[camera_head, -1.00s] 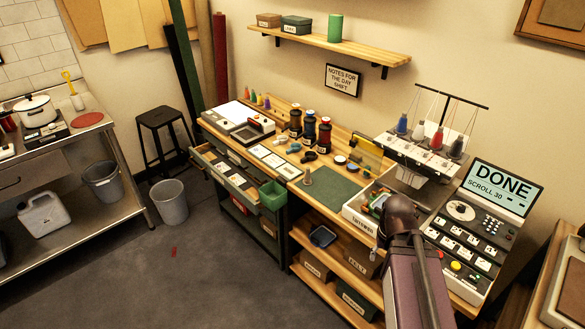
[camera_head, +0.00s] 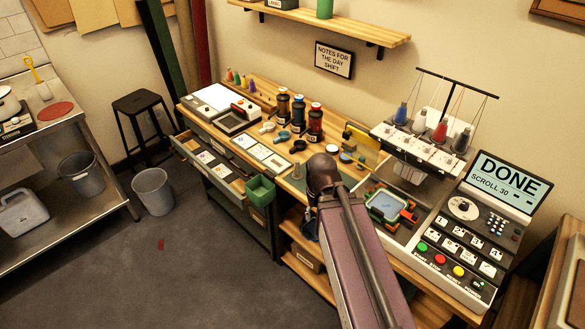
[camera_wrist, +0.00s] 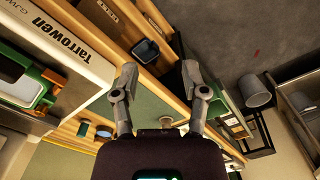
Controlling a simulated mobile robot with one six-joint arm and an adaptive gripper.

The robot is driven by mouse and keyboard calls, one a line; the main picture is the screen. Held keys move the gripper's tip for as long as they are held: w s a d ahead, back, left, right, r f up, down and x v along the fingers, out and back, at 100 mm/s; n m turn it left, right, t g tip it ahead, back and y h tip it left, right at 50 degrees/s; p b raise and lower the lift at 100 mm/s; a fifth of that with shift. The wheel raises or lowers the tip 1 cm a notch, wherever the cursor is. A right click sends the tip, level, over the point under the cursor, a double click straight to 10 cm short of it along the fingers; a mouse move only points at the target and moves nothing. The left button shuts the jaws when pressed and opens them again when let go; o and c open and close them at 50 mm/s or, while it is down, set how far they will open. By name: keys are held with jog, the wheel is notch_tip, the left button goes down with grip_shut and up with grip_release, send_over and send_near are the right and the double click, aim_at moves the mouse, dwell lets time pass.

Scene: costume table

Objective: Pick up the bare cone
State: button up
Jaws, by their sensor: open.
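A small bare cone (camera_head: 297,172) stands upright on the work table, at the left edge of the green mat (camera_head: 316,184), just left of my arm in the head view. In the wrist view a small pale piece (camera_wrist: 166,122) shows at the near edge of my gripper's body; it may be the cone's tip. My gripper (camera_wrist: 158,80) has its two fingers wide apart with nothing between them, above the table's front edge and the mat. In the head view my arm hides the gripper and much of the mat.
A green bin (camera_head: 260,190) hangs at the open drawer (camera_head: 207,165). The embroidery machine (camera_head: 425,135) stands right.

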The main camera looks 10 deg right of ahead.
jog(key=shift+w, duration=0.1)
jog(key=shift+o, duration=0.6)
jog(key=w+a+n+t+h+b, duration=0.4)
jog(key=w+n, duration=0.6)
jog(key=n, duration=0.3)
jog(key=w+a+n+t+h+b, duration=0.4)
jog(key=w+n, duration=0.6)
jog(key=n, duration=0.4)
jog(key=shift+w+a+r+t+b, duration=0.2)
jog(key=shift+w+a+t+b, duration=0.15)
jog(key=shift+t+b, duration=0.25)
jog(key=shift+f, duration=0.1)
